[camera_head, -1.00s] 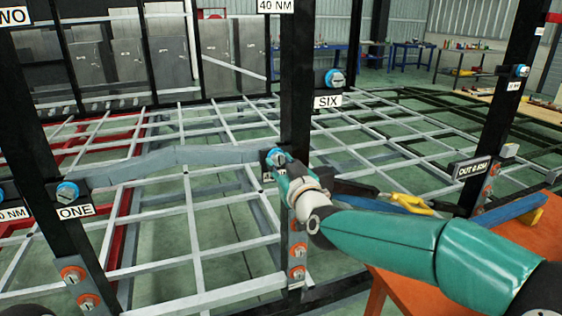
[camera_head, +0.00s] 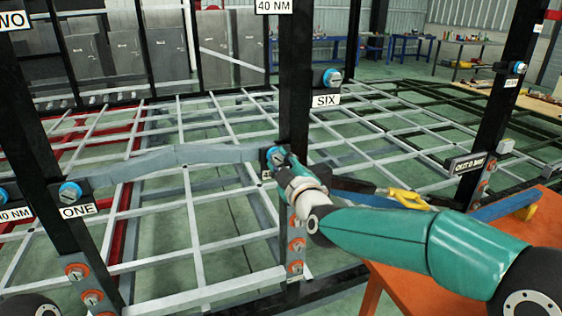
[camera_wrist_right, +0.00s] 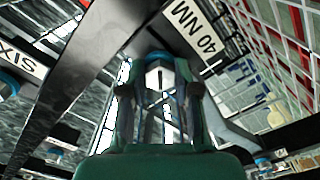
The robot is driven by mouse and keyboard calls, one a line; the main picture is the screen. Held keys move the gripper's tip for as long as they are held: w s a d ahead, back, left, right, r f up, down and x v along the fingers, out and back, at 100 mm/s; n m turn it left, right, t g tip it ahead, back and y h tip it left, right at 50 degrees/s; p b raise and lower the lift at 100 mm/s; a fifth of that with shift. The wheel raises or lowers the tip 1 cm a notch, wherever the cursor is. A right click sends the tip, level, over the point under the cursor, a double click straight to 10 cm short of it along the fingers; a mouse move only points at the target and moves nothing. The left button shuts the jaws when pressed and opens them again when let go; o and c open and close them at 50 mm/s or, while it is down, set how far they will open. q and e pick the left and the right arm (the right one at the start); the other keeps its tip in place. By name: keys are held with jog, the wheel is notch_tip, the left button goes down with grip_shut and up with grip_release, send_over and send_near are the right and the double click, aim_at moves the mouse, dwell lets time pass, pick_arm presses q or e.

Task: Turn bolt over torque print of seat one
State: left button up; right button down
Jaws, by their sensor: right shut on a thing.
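My right gripper (camera_head: 277,158) is at a blue-collared bolt (camera_head: 274,153) on the middle black post. In the right wrist view the gripper (camera_wrist_right: 160,90) is shut on this bolt (camera_wrist_right: 159,70), its fingers on either side of the grey head. A white "40 NM" print (camera_wrist_right: 195,30) is beside it there; in the head view the gripper mostly hides that print. The seat plate "ONE" (camera_head: 79,211) is on the left post, under another blue-collared bolt (camera_head: 70,193). A "40 NM" print (camera_head: 15,214) is left of it. My left gripper is not in view.
A grey bar (camera_head: 170,158) spans the left and middle posts. Bolt "SIX" (camera_head: 332,78) is up and right of my gripper. White frame bars (camera_head: 200,235) lie below.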

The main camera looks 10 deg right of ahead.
dwell(0.5)
jog(key=c, duration=1.1)
grip_release()
jog(key=shift+w+f, duration=0.1)
jog(key=shift+w, duration=0.05)
jog(key=shift+o, duration=1.3)
jog(key=shift+w+f, duration=0.1)
jog(key=shift+w, duration=0.05)
jog(key=shift+s, duration=0.2)
jog(key=v, duration=1.2)
